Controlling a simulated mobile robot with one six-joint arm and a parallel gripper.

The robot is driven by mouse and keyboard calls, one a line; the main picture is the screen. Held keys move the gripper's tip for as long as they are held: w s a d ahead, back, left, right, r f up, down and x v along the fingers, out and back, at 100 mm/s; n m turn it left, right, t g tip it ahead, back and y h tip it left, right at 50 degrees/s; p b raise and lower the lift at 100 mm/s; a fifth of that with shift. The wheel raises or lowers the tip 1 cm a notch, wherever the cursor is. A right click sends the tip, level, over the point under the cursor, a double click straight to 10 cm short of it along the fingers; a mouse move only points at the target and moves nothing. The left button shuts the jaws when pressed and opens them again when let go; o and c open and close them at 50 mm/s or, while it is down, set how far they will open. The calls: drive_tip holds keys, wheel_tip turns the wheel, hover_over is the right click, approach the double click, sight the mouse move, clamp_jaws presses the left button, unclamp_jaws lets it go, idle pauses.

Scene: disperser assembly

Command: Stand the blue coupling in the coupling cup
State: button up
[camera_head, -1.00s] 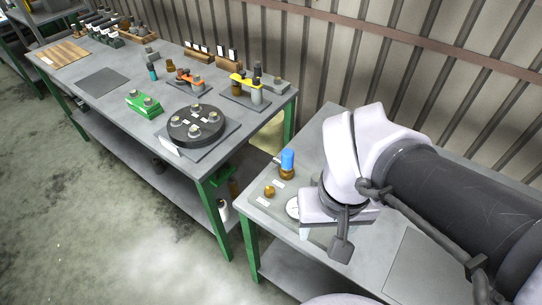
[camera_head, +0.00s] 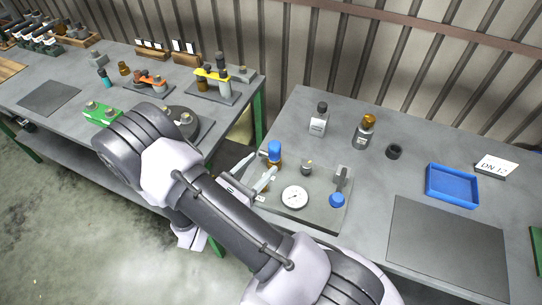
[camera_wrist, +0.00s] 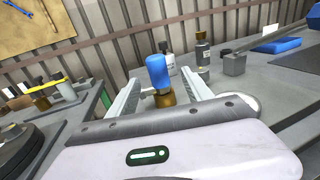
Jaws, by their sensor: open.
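The blue coupling (camera_head: 274,148) stands upright on or in a brass-coloured base (camera_head: 274,163) at the back left of the small grey board. In the wrist view the blue coupling (camera_wrist: 157,73) is in front of my gripper, with the brass base (camera_wrist: 165,98) below it. My gripper (camera_head: 259,170) is open, its two fingers pointing towards the coupling. In the wrist view one finger shows on each side of it; I cannot tell whether either touches. Whether the brass base is the coupling cup is not clear.
The board (camera_head: 315,217) also carries a dial gauge (camera_head: 294,197), a grey block (camera_head: 342,178) and a blue round part (camera_head: 337,200). Bottles (camera_head: 364,132), a black ring (camera_head: 393,152) and a blue tray (camera_head: 452,186) stand to the right. A dark mat (camera_head: 447,248) lies clear at the front.

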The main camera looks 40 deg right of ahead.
sight(271, 154)
drive_tip(key=x, duration=0.2)
drive_tip(key=b+x, duration=0.1)
drive_tip(key=x, duration=0.2)
drive_tip(key=b+x, duration=0.1)
drive_tip(key=x, duration=0.2)
drive_tip(key=shift+w+d+f, duration=0.1)
drive_tip(key=shift+w+f, duration=0.15)
drive_tip(key=shift+f, duration=0.05)
clamp_jaws()
